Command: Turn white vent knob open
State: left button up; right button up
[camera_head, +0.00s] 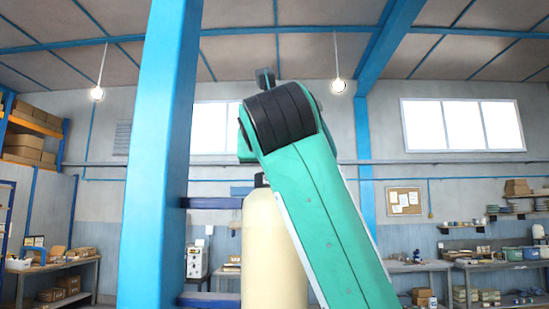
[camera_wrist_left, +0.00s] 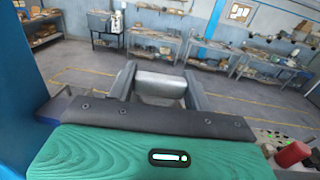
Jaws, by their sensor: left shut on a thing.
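In the left wrist view my left gripper (camera_wrist_left: 161,76) has its two dark grey fingers on either side of a pale, whitish-grey cylindrical piece, which I take to be the white vent knob (camera_wrist_left: 160,86). The jaws are shut on it. The knob's turn position and its mounting cannot be made out. In the head view a teal link with a black rounded joint, which looks like part of my arm, fills the middle; no gripper fingers or vent knob can be made out there. My right gripper is in neither view.
A blue post (camera_head: 160,160) stands left of centre, close by. A cream tank (camera_head: 270,255) with a dark cap stands partly behind the teal link. A red knob or button (camera_wrist_left: 293,154) sits at lower right in the wrist view. Workbenches (camera_wrist_left: 215,62) line the wall beyond open floor.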

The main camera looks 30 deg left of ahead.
pick_arm(q)
jog(key=n+g+y, duration=0.3)
jog(key=shift+w, duration=0.1)
jog(key=n+g+y, duration=0.1)
jog(key=g, duration=0.1)
jog(key=n+g+y+p, duration=0.1)
jog(key=n+g+y, duration=0.1)
jog(key=g, duration=0.1)
jog(key=shift+r+n, duration=0.15)
jog(key=shift+n, duration=0.15)
jog(key=n+g+p, duration=0.2)
jog(key=g, duration=0.2)
jog(key=n+g+y+p, duration=0.1)
jog(key=n+g+p, duration=0.1)
jog(key=n+g, duration=0.1)
jog(key=shift+r+g, duration=0.1)
jog(key=shift+g, duration=0.6)
jog(key=n+g+h+p, duration=0.1)
jog(key=n+g+p, duration=0.1)
jog(key=g, duration=0.3)
jog(key=shift+n+p, duration=0.3)
jog(key=shift+n, duration=0.5)
jog(key=shift+f+n+g+h+p, duration=0.2)
jog(key=shift+n+g+h+p, duration=0.45)
jog(key=shift+n+g, duration=0.4)
jog(key=shift+g, duration=0.45)
jog(key=o, duration=1)
